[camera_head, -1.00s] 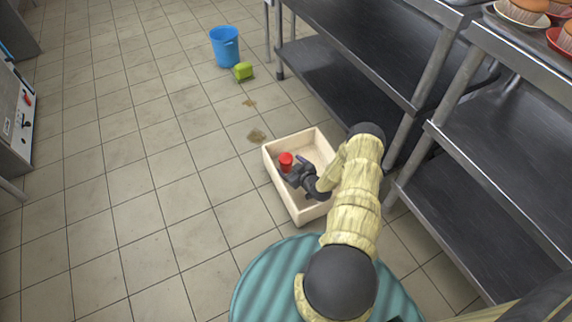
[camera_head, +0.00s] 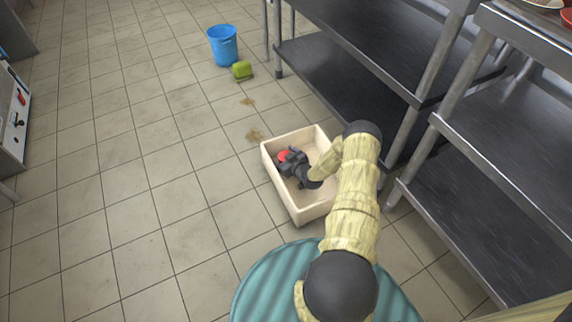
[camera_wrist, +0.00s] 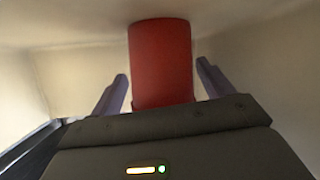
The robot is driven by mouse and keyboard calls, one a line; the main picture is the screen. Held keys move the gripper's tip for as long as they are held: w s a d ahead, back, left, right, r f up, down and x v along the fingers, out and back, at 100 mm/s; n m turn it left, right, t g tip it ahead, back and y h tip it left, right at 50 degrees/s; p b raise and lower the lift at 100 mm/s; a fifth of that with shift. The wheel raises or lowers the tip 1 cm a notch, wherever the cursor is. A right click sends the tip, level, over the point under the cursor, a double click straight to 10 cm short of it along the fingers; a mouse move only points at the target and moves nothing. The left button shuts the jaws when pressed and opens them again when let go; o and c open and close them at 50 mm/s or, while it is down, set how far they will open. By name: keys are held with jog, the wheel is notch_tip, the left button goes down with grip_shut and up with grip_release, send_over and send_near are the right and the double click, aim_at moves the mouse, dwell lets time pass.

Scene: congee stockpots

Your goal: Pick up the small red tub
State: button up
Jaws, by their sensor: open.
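The small red tub (camera_head: 283,155) is in the cream box (camera_head: 301,213) on the floor, near the box's left wall. In the head view my gripper (camera_head: 287,160) is down inside the box and hides most of the tub. In the wrist view the red tub (camera_wrist: 161,62) stands ahead of and between the two open fingers of my gripper (camera_wrist: 161,72), with a gap on each side. The fingers do not appear to touch it.
A metal shelf rack (camera_head: 345,95) stands close on the right of the box. A blue bucket (camera_head: 223,46) and a green block-like item (camera_head: 242,70) are on the floor beyond. Brown stains (camera_head: 254,135) mark the tiles.

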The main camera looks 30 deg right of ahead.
jog(key=shift+a, duration=0.25)
jog(key=shift+d, duration=0.1)
jog(key=shift+c, duration=0.4)
jog(key=c, duration=1.1)
jog(key=shift+o, duration=0.2)
jog(key=shift+r, duration=0.15)
notch_tip(320, 180, up, 10)
jog(key=p, duration=0.6)
